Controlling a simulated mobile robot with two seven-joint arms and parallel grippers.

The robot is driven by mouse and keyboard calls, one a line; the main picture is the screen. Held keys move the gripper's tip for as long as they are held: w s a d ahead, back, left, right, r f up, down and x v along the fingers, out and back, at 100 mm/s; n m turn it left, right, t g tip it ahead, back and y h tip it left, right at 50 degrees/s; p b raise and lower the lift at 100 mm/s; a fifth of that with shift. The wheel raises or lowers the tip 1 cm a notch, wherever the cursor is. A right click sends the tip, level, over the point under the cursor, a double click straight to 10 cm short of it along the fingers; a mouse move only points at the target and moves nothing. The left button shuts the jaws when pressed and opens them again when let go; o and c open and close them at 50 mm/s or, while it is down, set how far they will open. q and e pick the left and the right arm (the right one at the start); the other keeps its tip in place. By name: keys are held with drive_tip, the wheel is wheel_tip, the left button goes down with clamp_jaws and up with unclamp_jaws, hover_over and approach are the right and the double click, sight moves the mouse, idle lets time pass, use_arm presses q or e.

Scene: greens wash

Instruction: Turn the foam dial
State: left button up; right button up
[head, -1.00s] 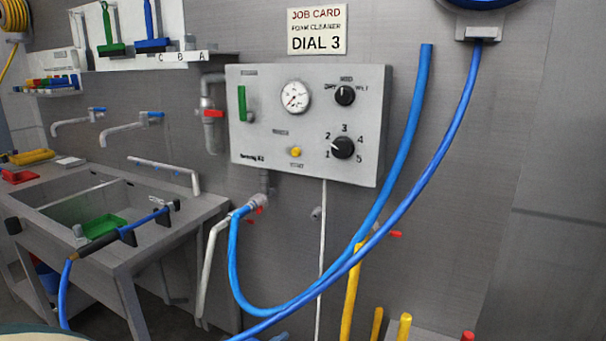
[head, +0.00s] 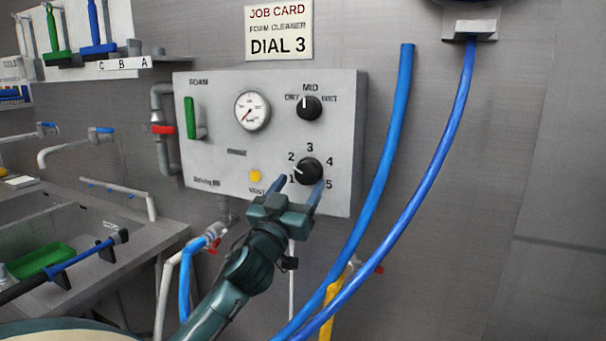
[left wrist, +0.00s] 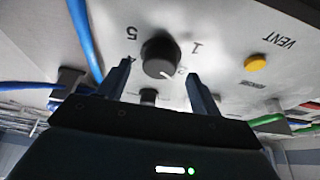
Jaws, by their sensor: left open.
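The foam dial (head: 309,171) is a black round knob at the lower right of the grey control panel, with numbers 1 to 5 around it. Its white mark points to the left, near 2. My left gripper (head: 301,183) is open in front of the panel, its fingertips just below the dial, one toward each side. In the left wrist view the dial (left wrist: 160,50) appears upside down between the two fingers (left wrist: 160,70), with a gap on each side. I cannot tell how far the tips are from the panel face. My right gripper is not in view.
A second black knob (head: 309,107) marked dry, mid and wet sits above the dial. A yellow vent button (head: 255,175), a gauge (head: 252,110) and a green handle (head: 194,118) share the panel. A job card (head: 278,33) reads DIAL 3. Blue hoses (head: 385,165) hang to the right.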

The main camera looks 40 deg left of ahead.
sight(304, 177)
use_arm(q)
drive_tip(key=shift+x, duration=0.8)
drive_tip(key=shift+w+a+r, duration=0.15)
drive_tip(key=shift+w+r, duration=0.1)
drive_tip(key=shift+w, duration=0.35)
drive_tip(key=shift+c, duration=0.3)
drive_tip(key=c, duration=0.7)
